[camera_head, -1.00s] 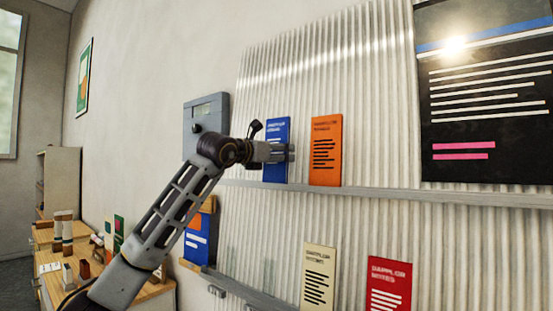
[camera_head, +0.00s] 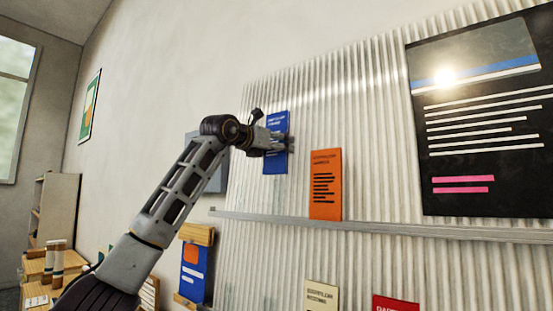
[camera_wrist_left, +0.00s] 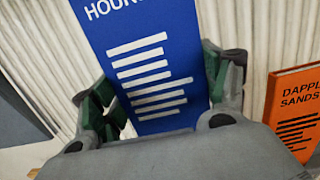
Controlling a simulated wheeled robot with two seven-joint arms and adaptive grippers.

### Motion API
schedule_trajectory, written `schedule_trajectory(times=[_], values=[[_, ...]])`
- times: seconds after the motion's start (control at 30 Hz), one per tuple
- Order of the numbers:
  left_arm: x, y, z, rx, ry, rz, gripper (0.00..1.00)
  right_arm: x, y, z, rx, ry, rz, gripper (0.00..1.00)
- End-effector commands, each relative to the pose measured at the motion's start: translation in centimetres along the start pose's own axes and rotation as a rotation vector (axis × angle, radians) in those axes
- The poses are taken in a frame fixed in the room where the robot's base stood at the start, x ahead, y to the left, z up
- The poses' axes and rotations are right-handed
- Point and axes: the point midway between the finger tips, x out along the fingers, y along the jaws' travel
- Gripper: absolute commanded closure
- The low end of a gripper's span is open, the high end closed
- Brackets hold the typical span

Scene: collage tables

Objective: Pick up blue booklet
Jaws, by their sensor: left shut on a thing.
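The blue booklet (camera_head: 276,128) has white text lines and is upright in front of the corrugated panel. Its lower edge is above the upper ledge, with a gap between. My left gripper (camera_head: 281,147) is shut on it, coming in from the left. In the left wrist view the blue booklet (camera_wrist_left: 150,65) stands between the green-padded fingers of my left gripper (camera_wrist_left: 160,90), one at each side edge. Its top is cut off there. My right gripper is not in view.
An orange booklet (camera_head: 325,185) stands on the upper ledge (camera_head: 400,226), right of the blue one. Cream (camera_head: 321,295) and red (camera_head: 393,304) booklets show below. A black poster (camera_head: 485,130) hangs at right. A grey wall box (camera_head: 217,175) is partly behind my arm.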

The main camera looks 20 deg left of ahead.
Motion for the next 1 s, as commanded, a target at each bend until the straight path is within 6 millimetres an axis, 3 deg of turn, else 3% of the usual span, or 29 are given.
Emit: schedule_trajectory(times=[0.2, 0.4, 1.0], values=[[-0.1, -0.1, 2.7, -0.001, -0.002, -0.001, 0.52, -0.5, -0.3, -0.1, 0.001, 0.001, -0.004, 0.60], [0.0, -0.1, 3.9, 0.000, -0.001, -0.001, 0.52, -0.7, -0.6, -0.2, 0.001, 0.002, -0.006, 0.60], [0.0, 0.0, 4.2, 0.000, -0.001, -0.001, 0.52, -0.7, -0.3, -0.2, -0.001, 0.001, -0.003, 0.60]])
